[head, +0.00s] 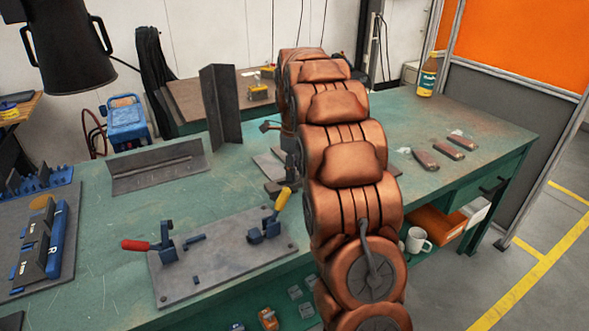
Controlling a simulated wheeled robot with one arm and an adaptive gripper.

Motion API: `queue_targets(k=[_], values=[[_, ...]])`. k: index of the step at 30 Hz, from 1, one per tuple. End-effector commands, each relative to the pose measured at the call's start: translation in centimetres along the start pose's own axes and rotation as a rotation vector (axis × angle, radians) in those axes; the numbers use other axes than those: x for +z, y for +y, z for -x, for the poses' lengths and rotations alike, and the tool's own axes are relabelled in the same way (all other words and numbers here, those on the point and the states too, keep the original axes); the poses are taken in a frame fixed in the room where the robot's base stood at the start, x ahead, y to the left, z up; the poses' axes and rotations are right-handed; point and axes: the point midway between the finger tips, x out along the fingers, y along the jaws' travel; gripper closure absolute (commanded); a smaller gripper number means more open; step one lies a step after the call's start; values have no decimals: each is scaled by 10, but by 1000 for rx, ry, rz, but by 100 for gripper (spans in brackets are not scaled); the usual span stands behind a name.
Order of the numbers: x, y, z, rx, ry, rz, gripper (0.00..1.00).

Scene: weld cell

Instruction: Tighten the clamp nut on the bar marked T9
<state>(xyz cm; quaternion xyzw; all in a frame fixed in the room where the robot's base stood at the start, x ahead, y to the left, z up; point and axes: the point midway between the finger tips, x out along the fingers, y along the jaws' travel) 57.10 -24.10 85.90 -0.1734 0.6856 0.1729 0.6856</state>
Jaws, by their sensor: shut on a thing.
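My copper-coloured arm rises through the middle of the head view and hides part of the green bench (440,125) behind it. I cannot make out my gripper; the far end of the arm covers that area. No bar with a readable T9 mark shows, and I cannot pick out its clamp nut. A dark clamp-like part (269,126) sticks out just left of the arm, above grey metal pieces (270,166); the arm hides the rest of it.
A plate with red-handled (135,245) and yellow-handled (283,199) toggle clamps lies in front. Angled steel (220,105) stands behind it. A mug (418,240) sits below the bench top.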

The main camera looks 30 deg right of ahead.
Motion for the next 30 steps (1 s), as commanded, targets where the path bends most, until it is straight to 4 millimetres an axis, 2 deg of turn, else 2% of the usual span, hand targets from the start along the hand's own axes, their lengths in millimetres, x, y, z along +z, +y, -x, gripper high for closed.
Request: queue_targets(k=[16, 17, 18, 23, 30], values=[[0, 0, 0, -1, 0, -23, 100], [0, 0, 0, 0, 0, -23, 65], [0, 0, 0, 0, 0, -23, 61], [0, 0, 0, 0, 0, -23, 44], [0, 0, 0, 0, 0, -22, 43]])
